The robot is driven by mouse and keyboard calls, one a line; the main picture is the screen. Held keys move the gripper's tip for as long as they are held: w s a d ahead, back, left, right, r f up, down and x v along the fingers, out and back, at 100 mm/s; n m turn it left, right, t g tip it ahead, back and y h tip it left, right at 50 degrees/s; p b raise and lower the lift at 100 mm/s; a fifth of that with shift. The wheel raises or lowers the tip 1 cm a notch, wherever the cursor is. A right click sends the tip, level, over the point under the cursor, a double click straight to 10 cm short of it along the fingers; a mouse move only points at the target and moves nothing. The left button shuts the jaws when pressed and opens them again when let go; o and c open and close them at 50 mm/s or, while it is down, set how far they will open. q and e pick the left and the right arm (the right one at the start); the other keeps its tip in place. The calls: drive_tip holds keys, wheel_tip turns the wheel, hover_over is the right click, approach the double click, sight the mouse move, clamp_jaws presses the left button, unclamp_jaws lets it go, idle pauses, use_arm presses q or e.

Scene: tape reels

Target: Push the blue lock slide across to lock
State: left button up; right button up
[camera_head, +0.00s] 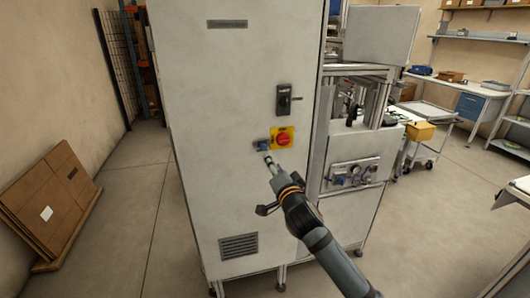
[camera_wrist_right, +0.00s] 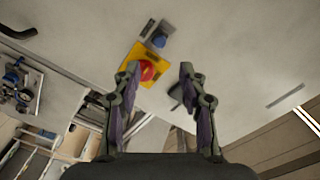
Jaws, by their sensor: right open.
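The blue lock slide (camera_head: 262,145) sits on the grey cabinet front, just left of a yellow plate (camera_head: 275,131) with a red rotary knob (camera_head: 283,140). In the right wrist view the blue slide (camera_wrist_right: 159,41) shows on a small grey plate beside the yellow plate. My right gripper (camera_head: 267,158) is just below the slide in the head view. In the wrist view its fingers (camera_wrist_right: 160,70) are spread apart with nothing between them; the slide appears beyond the tips. I cannot tell whether a finger touches it. My left gripper is not in view.
A black handle (camera_head: 284,99) is above the knob and a vent (camera_head: 239,246) is low on the cabinet (camera_head: 220,190). A machine with a gauge panel (camera_head: 352,174) stands to the right. Cardboard (camera_head: 45,205) leans at the left wall. Floor is clear left of the cabinet.

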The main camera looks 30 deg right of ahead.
sight(264, 148)
drive_tip(key=p+x, duration=0.4)
drive_tip(key=x, duration=0.5)
drive_tip(key=shift+w+r, duration=0.1)
drive_tip(key=shift+w, duration=0.3)
drive_tip(key=shift+w+d, duration=0.15)
drive_tip(key=shift+w, duration=0.25)
drive_tip(key=shift+c, duration=0.5)
clamp_jaws()
